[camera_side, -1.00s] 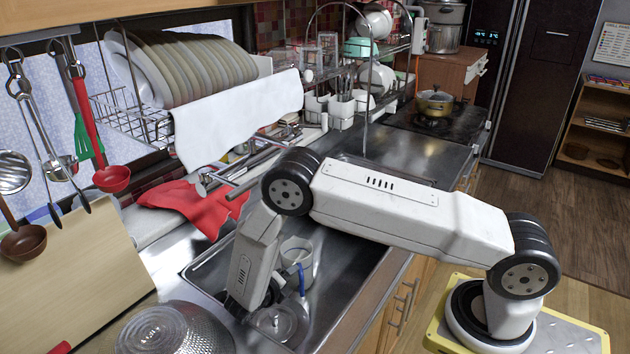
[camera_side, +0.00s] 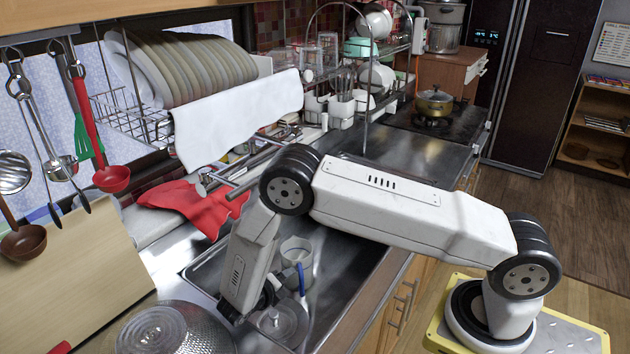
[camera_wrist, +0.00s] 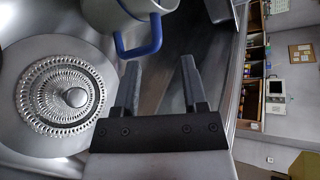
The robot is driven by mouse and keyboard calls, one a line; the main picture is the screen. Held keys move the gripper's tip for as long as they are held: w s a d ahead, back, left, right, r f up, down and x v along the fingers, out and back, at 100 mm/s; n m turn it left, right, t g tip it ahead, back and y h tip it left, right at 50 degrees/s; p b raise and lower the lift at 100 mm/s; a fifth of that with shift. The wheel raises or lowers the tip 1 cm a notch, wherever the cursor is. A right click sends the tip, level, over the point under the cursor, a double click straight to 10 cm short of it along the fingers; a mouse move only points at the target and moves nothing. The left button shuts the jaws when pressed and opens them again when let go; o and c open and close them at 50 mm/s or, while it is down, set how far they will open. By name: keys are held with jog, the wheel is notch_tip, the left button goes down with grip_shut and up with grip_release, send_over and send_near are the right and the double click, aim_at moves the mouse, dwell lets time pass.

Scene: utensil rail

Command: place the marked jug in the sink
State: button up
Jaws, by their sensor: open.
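The jug (camera_side: 296,249) is light grey-white with a blue handle and stands in the sink basin (camera_side: 345,268). It also shows at the top of the wrist view (camera_wrist: 124,14), cut off by the frame, with the handle pointing toward my gripper. My gripper (camera_wrist: 160,72) is open and empty, its two dark fingers apart just short of the blue handle. In the side view my gripper (camera_side: 288,280) is low in the sink beside the handle, partly hidden by my white arm link. I cannot make out a separate mark on the jug.
A round metal drain strainer (camera_wrist: 62,97) lies on the sink floor close to my gripper; it also shows in the side view (camera_side: 279,322). A red cloth (camera_side: 185,205) lies on the sink's back edge.

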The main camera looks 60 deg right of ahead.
jog(key=s+r+m+y, duration=0.6)
jog(key=r+m, duration=0.3)
jog(key=m, duration=0.6)
jog(key=s+r+m+t+y, duration=0.1)
jog(key=s+r+m+y, duration=0.6)
jog(key=m, duration=0.9)
notch_tip(320, 180, up, 3)
jog(key=shift+s+a+f+m+t, duration=0.1)
jog(key=shift+s+a+m+t, duration=0.25)
jog(key=shift+s, duration=0.45)
